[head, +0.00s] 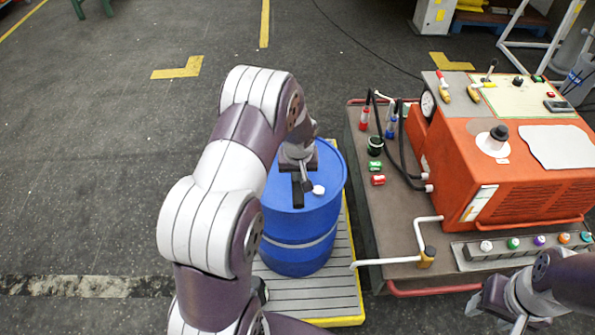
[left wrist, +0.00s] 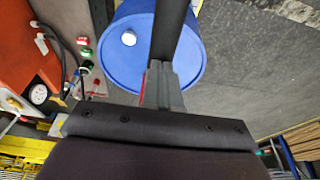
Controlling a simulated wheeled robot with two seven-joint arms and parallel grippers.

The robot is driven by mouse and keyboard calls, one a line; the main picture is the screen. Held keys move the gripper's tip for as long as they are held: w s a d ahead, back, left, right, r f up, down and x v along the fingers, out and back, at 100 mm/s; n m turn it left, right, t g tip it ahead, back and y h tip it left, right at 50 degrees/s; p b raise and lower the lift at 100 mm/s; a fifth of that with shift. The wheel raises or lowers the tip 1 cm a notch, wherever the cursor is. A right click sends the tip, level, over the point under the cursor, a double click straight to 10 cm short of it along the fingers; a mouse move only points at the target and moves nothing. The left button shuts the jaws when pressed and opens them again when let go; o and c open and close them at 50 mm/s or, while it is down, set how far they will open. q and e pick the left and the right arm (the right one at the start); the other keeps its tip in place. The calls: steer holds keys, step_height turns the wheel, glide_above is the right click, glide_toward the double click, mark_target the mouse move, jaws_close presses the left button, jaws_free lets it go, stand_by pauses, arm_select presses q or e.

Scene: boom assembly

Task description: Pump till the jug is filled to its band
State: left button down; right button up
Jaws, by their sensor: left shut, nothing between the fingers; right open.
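My left gripper (head: 300,188) is shut over the top of a blue drum (head: 300,230). It also shows in the left wrist view (left wrist: 163,75), with a dark bar (left wrist: 168,30) reaching out past it across the drum top. I cannot tell whether this bar is a pump part or part of my gripper, or whether anything touches the drum. A white cap (head: 318,190) is on the drum top beside the gripper. My right gripper (head: 510,306) is open at the lower right, partly cut off by the frame edge. I see no jug or clear pump handle.
The drum stands on a slatted, yellow-edged platform (head: 345,300). Right of it, a grey cart (head: 400,225) carries an orange machine (head: 520,175). A white pipe (head: 385,262) with a brass fitting (head: 427,258) juts from the cart. Open floor (head: 90,190) lies to the left.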

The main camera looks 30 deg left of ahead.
arm_select(q)
steer(key=w+a+p+v, duration=0.1)
steer(key=w+p+v, duration=0.1)
steer(key=p+v, duration=0.4)
steer(key=w+a+r+p+v, duration=0.1)
steer(key=w+p+v, duration=0.1)
steer(key=p+v, duration=0.5)
steer(key=v, duration=0.5)
steer(key=shift+s+r, duration=0.3)
steer(key=shift+r, duration=0.05)
steer(key=shift+w+a, duration=0.1)
steer(key=shift+a, duration=0.05)
steer(key=s+b+x, duration=0.1)
steer(key=b+x, duration=0.4)
steer(key=x, duration=0.1)
steer(key=s+d+b+x, duration=0.1)
steer(key=b+x, duration=0.4)
steer(key=x, duration=0.1)
steer(key=s+d+f+b+x, duration=0.1)
steer(key=s+b+x, duration=0.1)
steer(key=b+x, duration=0.3)
steer(key=shift+x, duration=0.95)
steer(key=w+a+p+v, duration=0.1)
steer(key=w+p+v, duration=0.1)
steer(key=p+v, duration=0.5)
steer(key=w+a+r+p+v, duration=0.1)
steer(key=w+p+v, duration=0.1)
steer(key=p+v, duration=0.5)
steer(key=v, duration=0.5)
steer(key=shift+f, duration=0.1)
